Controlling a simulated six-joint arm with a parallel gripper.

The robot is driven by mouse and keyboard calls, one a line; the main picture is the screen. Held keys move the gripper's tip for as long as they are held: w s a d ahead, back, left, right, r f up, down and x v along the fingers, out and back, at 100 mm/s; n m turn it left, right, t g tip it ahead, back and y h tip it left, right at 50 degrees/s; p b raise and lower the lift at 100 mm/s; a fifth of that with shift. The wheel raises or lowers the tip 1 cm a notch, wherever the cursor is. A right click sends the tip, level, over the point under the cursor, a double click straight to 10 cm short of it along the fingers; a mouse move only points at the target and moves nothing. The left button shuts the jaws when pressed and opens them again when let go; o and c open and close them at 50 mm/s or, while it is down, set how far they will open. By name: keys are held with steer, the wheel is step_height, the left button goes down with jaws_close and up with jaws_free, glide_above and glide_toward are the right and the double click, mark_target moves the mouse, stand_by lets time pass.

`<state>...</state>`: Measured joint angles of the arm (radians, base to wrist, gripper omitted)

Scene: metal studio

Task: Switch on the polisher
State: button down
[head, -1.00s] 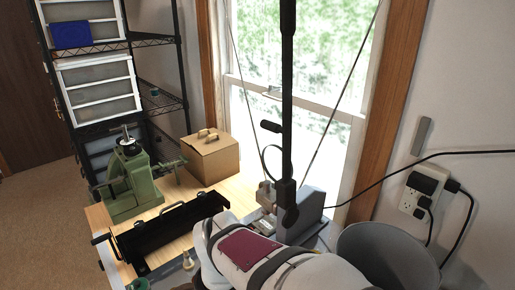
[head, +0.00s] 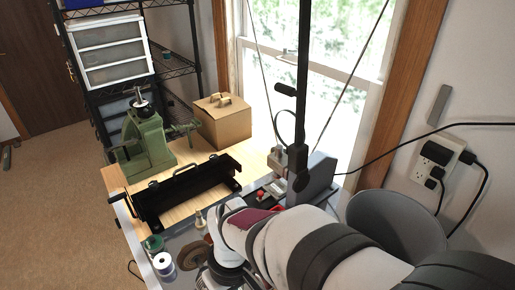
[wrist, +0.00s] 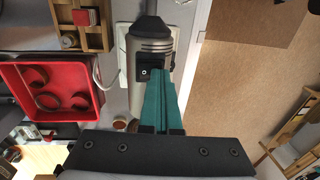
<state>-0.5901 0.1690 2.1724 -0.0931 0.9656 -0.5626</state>
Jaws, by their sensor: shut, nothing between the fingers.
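In the wrist view the polisher (wrist: 152,42) is a silver cylinder with a dark cap, and a small black switch box (wrist: 147,66) sits on its side. My gripper (wrist: 158,73) has teal fingers, closed together and empty. Their tips are at the switch box's lower right edge; I cannot tell whether they touch it. The fingers hide part of the polisher's body. In the head view a brown wheel (head: 191,258), which looks like part of the polisher, shows at the bench's front. My white arm covers the area beside it, and the gripper's fingers are not clearly visible there.
In the wrist view a red tray (wrist: 62,115) and a wooden box (wrist: 96,35) lie left of the polisher. In the head view a black metal bender (head: 185,192), a green vise (head: 142,145), a cardboard box (head: 224,122) and a white jar (head: 164,265) stand nearby.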

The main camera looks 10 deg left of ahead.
steer(key=shift+d+f, duration=0.1)
steer(key=shift+w+d, duration=0.5)
steer(key=shift+r, duration=0.2)
step_height(320, 180, up, 14)
steer(key=w+d, duration=0.1)
steer(key=shift+w+d+f, duration=0.1)
steer(key=f, duration=0.4)
steer(key=s+a+f, duration=0.1)
steer(key=f, duration=0.4)
steer(key=s+a+f, duration=0.1)
steer(key=f, duration=0.3)
steer(key=shift+s+a+f, duration=0.1)
steer(key=shift+f, duration=0.3)
